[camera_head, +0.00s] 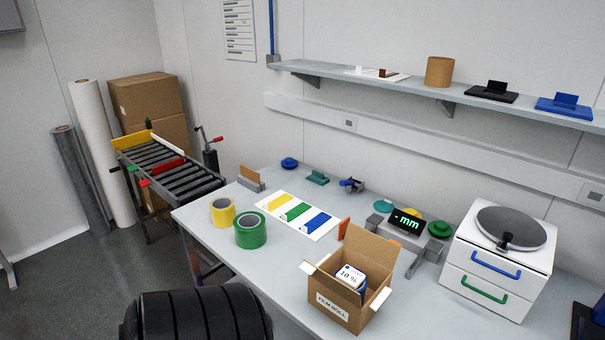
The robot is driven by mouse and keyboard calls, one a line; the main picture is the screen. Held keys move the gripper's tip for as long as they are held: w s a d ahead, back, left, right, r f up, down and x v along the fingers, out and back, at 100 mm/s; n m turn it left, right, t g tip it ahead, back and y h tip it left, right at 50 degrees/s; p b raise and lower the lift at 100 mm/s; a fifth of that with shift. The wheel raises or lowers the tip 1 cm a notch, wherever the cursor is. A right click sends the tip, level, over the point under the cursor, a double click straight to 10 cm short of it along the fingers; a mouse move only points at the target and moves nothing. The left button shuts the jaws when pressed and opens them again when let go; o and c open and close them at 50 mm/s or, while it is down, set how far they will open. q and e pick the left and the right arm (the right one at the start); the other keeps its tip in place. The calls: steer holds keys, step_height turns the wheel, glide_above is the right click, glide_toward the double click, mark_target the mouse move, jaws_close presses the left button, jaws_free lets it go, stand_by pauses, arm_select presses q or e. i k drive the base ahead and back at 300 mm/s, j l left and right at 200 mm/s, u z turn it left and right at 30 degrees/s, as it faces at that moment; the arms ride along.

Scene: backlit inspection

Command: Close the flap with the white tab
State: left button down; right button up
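An open cardboard box (353,316) with a label reading FILM ROLL stands near the front edge of the table. Its tall back flap (371,252) stands upright, and a front flap (336,287) slopes at the near left. A white tab (308,268) shows at the box's left side, and another white patch (381,298) shows at its right side. I cannot tell exactly how each white piece joins its flap. Inside the box is a white-labelled item (351,276) marked 10 %. Neither of my grippers is in view.
Yellow tape (222,211) and green tape (250,230) stand left of the box. A white sheet with coloured pieces (325,229) lies behind. A dark display (407,220) and white drawer unit (490,305) stand to the right.

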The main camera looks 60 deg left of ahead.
mark_target(354, 297)
steer(key=j+u, duration=0.15)
steer(key=u, duration=1.55)
